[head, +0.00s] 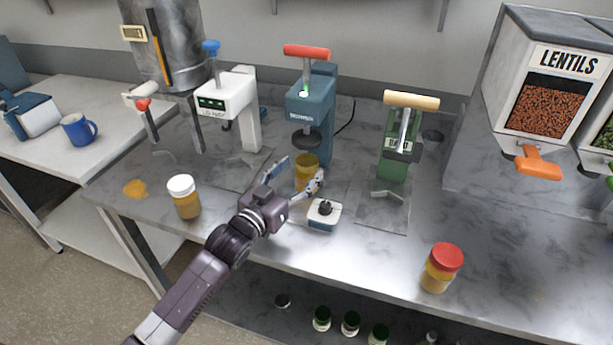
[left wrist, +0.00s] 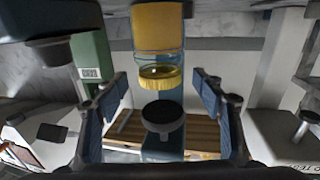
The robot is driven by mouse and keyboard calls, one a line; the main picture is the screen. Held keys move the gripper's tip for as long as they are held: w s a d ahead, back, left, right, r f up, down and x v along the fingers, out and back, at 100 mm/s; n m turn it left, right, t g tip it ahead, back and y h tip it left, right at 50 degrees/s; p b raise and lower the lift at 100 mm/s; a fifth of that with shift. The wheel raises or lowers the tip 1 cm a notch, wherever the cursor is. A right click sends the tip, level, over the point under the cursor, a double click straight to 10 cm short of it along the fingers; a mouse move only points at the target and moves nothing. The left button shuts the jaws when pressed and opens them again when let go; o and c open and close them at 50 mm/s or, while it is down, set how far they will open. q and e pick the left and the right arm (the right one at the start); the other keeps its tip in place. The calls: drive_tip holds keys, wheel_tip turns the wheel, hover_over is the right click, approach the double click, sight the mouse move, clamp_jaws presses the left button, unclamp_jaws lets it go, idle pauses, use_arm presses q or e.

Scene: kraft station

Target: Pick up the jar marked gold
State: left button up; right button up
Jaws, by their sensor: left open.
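A jar with a gold-yellow lid (head: 306,172) stands upright under the black disc of the blue press (head: 310,112). No writing on it can be read. In the left wrist view, the gold-lidded jar (left wrist: 158,32) shows upside down at top centre, its ribbed gold lid towards the picture's middle. My left gripper (head: 296,180) is open, its fingers on either side of the jar in the head view. The left wrist view shows the open fingers (left wrist: 160,95) with a gap between them. Whether either finger touches the jar I cannot tell. My right gripper is not in view.
A white-lidded jar (head: 185,198) and a red-lidded jar (head: 441,268) stand on the steel counter. A small white-and-blue device (head: 324,214) sits just right of my gripper. White (head: 232,112) and green (head: 398,155) presses flank the blue one. The counter's right front is mostly clear.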

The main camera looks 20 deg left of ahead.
use_arm(q)
drive_tip(key=x, duration=0.4)
drive_tip(key=shift+s, duration=0.1)
drive_tip(key=shift+s, duration=0.1)
drive_tip(key=shift+c, duration=0.9)
drive_tip(key=c, duration=1.3)
drive_tip(key=shift+r, duration=0.1)
clamp_jaws()
